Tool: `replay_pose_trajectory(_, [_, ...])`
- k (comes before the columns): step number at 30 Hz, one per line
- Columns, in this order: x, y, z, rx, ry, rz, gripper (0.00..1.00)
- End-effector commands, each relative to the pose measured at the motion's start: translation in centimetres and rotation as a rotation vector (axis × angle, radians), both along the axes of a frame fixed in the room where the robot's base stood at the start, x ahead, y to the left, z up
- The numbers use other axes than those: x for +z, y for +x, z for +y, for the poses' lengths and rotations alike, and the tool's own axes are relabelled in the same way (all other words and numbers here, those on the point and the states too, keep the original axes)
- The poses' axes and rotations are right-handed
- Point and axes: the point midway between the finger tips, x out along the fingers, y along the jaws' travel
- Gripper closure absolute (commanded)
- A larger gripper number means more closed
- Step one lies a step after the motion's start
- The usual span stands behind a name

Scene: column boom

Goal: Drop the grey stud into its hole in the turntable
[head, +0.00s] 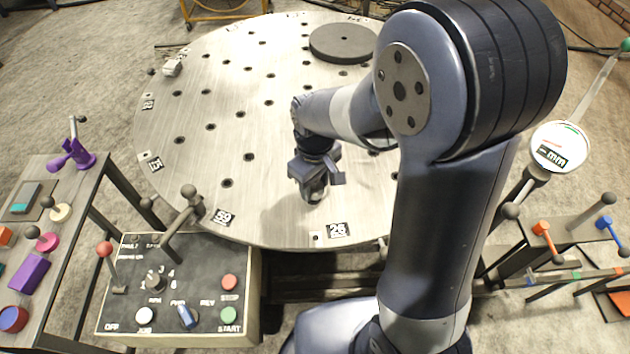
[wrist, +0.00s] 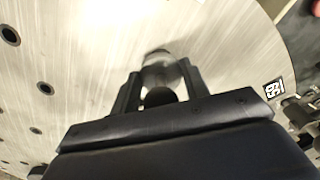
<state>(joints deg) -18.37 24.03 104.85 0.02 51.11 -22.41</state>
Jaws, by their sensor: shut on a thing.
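The turntable (head: 255,130) is a large round brushed-metal plate with many dark holes; it fills much of the wrist view (wrist: 90,60). My gripper (head: 314,190) is over its front part, near the tag marked 26. In the wrist view my gripper (wrist: 160,84) is shut on the grey stud (wrist: 162,72), a pale grey round piece with a dark ball behind it between the fingers. A shadow lies beside the stud on the plate. The fingers hide its lower end, so I cannot tell whether it touches the plate. No hole shows directly under it.
A dark grey disc (head: 343,43) lies at the turntable's back. A control box (head: 180,290) with knobs and buttons stands front left, with a ball-ended lever (head: 183,222) at the rim. A side table (head: 50,215) is at left; a white dial (head: 560,147) stands at right.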

Motion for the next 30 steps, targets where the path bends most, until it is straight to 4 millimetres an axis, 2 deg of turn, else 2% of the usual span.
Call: replay_pose_trajectory(30, [-3.2,0.0,0.0,0.0,0.0,0.0,0.8])
